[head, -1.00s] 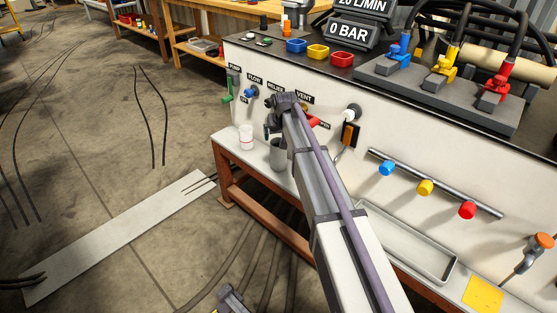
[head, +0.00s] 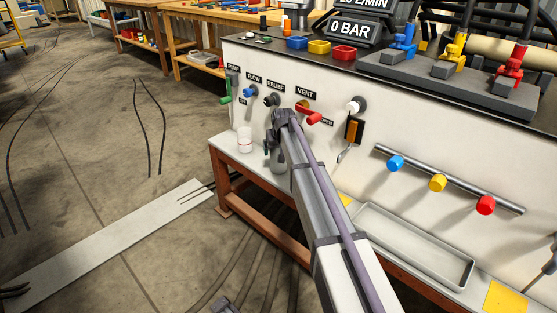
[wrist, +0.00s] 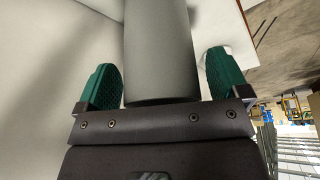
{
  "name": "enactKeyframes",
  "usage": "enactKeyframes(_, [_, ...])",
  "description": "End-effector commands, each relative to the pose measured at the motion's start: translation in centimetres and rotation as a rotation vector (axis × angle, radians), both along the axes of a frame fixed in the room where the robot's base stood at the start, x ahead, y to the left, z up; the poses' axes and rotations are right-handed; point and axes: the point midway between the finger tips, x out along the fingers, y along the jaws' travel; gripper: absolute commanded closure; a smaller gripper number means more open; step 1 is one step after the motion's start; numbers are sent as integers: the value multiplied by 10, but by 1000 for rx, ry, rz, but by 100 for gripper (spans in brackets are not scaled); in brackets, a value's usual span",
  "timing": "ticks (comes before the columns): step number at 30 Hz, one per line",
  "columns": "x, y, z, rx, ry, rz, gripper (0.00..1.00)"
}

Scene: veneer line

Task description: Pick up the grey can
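The grey can (head: 278,162) stands on the low ledge in front of the white panel, partly hidden by my arm in the head view. In the wrist view the grey can (wrist: 160,50) fills the middle, between the two green fingertips of my gripper (wrist: 164,80). A narrow gap shows between the can and the right finger; the left finger is very close to it, and contact cannot be told. My gripper looks open around the can. In the head view the fingers are mostly hidden behind the arm.
Valve handles, including the red vent lever (head: 313,117), stick out of the panel above. An empty grey tray (head: 415,245) lies to the right.

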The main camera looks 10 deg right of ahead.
Motion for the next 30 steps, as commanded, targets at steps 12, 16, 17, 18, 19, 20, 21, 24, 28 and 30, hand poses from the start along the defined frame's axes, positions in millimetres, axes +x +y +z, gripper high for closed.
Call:
enactKeyframes(12, [0,0,0,0,0,0,47])
enactKeyframes(16, [0,0,0,0,0,0,55])
enactKeyframes(17, [0,0,0,0,0,0,55])
enactKeyframes(18, [0,0,0,0,0,0,55])
enactKeyframes(19, [0,0,0,0,0,0,55])
enactKeyframes(20, [0,0,0,0,0,0,55])
enactKeyframes(21, [0,0,1,0,0,0,55])
enactKeyframes(24, [0,0,4,0,0,0,55])
enactKeyframes(28, [0,0,14,0,0,0,55])
enactKeyframes(30, [0,0,24,0,0,0,55])
